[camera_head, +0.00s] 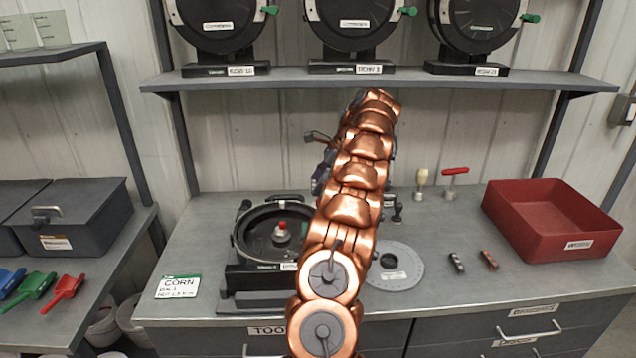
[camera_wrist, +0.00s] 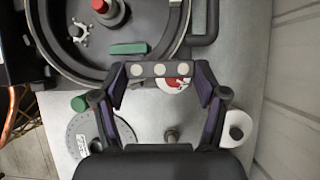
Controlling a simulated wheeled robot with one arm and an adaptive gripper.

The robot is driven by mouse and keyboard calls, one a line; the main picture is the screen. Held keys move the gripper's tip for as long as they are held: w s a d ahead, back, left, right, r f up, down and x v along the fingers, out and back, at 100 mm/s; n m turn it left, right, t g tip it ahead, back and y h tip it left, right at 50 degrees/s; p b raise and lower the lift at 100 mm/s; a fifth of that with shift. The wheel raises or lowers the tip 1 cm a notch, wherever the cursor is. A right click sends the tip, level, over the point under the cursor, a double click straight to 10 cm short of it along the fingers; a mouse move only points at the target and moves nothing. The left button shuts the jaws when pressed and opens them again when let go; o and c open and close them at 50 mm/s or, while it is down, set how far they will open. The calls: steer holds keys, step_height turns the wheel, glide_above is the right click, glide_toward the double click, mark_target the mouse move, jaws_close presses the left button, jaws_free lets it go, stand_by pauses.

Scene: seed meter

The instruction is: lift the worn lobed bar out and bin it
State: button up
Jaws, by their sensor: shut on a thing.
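In the wrist view my gripper (camera_wrist: 160,78) is shut on a short dark bar with several pale round spots (camera_wrist: 159,70), its ends between the two fingertips. The bar overlaps the rim of the open round seed meter (camera_wrist: 62,75) in that picture. In the head view the meter (camera_head: 245,238) stands open on the bench, and my gripper (camera_head: 322,172) shows partly beside my copper arm, above the bench. The held bar is not clear there. The red bin (camera_head: 515,222) stands at the bench's right end; its label is too small to read.
A grey perforated disc (camera_head: 405,265) lies right of the meter, partly behind my arm. A dark bar (camera_head: 456,263) and an orange-and-dark one (camera_head: 488,260) lie before the bin. Two upright tools, one cream-topped (camera_head: 422,177), one red-handled (camera_head: 455,171), stand behind. A shelf (camera_head: 250,82) crosses above.

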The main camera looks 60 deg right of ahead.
step_height(320, 180, up, 7)
steer(key=p, duration=0.6)
steer(key=shift+p, duration=0.35)
stand_by(0.8)
